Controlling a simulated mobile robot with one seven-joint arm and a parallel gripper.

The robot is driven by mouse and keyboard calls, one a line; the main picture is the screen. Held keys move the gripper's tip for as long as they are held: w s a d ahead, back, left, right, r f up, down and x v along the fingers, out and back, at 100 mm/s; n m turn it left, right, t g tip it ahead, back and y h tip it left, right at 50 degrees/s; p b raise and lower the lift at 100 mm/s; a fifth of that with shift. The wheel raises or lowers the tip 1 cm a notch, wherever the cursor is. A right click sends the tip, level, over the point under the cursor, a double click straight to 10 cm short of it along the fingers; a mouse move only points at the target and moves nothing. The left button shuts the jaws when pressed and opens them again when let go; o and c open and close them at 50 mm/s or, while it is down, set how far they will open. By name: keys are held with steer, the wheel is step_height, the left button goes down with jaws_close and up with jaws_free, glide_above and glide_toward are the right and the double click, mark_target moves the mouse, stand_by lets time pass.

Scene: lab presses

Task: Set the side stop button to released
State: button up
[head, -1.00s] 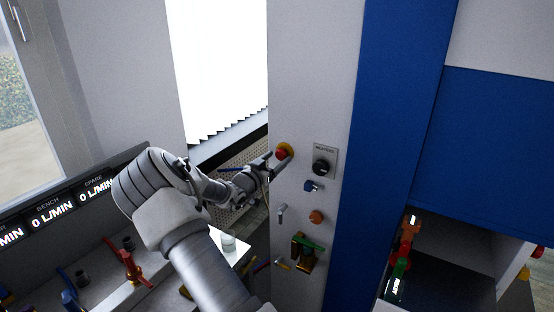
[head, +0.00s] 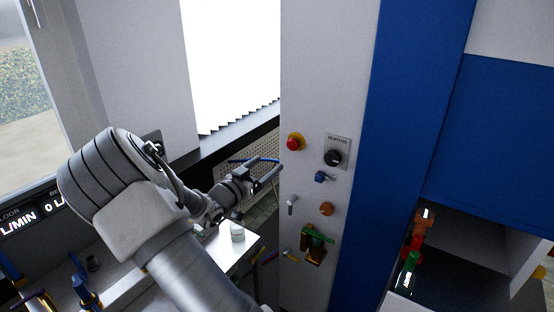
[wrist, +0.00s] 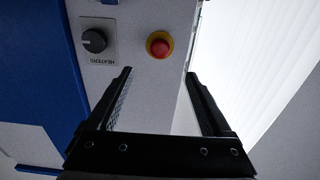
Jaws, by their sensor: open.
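The side stop button is a red mushroom knob on a yellow ring (head: 295,142), on the narrow light-grey side panel of the press in the head view. It also shows in the wrist view as the red button (wrist: 159,46), ahead of and between my two fingers. My gripper (head: 268,178) is open and empty. It is left of and below the button in the head view, clear of it. In the wrist view my gripper (wrist: 160,97) has its fingers spread wide with nothing between them. Whether the button is pressed in or out I cannot tell.
A black heaters knob (head: 334,157) sits right of the button. Below are a blue switch (head: 321,177), an orange knob (head: 326,209), a small grey lever (head: 292,205) and a green-handled valve (head: 318,236). A white container (head: 237,232) stands on the bench at lower left.

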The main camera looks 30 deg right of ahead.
steer(key=v, duration=0.5)
stand_by(0.4)
